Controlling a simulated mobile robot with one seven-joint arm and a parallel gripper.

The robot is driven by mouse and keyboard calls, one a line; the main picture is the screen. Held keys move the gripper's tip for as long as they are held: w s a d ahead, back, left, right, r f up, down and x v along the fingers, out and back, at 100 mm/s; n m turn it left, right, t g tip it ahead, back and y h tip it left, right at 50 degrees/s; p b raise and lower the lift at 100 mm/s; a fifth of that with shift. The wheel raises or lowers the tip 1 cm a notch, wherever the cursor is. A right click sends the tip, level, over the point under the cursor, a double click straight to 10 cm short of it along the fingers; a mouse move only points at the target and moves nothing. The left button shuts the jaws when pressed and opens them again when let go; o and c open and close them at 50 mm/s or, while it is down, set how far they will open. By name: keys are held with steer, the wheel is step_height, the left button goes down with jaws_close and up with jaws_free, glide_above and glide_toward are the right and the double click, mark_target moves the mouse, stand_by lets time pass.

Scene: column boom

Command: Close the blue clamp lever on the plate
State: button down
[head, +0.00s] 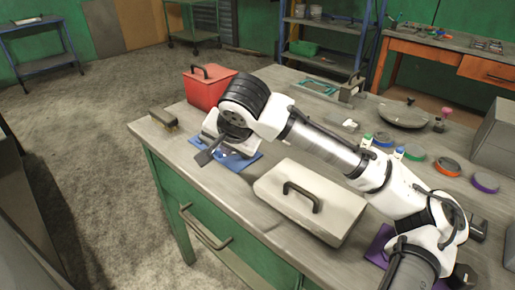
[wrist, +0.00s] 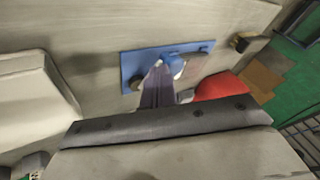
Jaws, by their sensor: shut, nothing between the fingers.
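The blue plate (wrist: 131,72) lies flat on the workbench in the wrist view. It also shows in the head view (head: 246,162), partly hidden under my arm's end. The clamp (wrist: 182,58) stands on the plate, with a blue part and a pale part beside my fingertips. How far its lever is swung is hard to tell. My gripper (wrist: 158,68) is shut and empty, its dark fingers reaching over the plate beside the clamp. In the head view my gripper (head: 203,158) is low over the plate's left side. I cannot tell whether it touches the lever.
A red toolbox (head: 203,87) stands behind the plate, and a brush-like block (head: 163,119) lies at the bench's left edge. A cream handled case (head: 308,205) lies in front. Several coloured discs (head: 447,166) lie to the right. Bare bench shows around the plate.

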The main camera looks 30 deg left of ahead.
steer(key=shift+r, duration=0.1)
stand_by(0.5)
steer(key=v, duration=1.3)
steer(key=shift+d+r, duration=0.15)
steer(key=shift+r, duration=0.15)
steer(key=shift+s, duration=0.1)
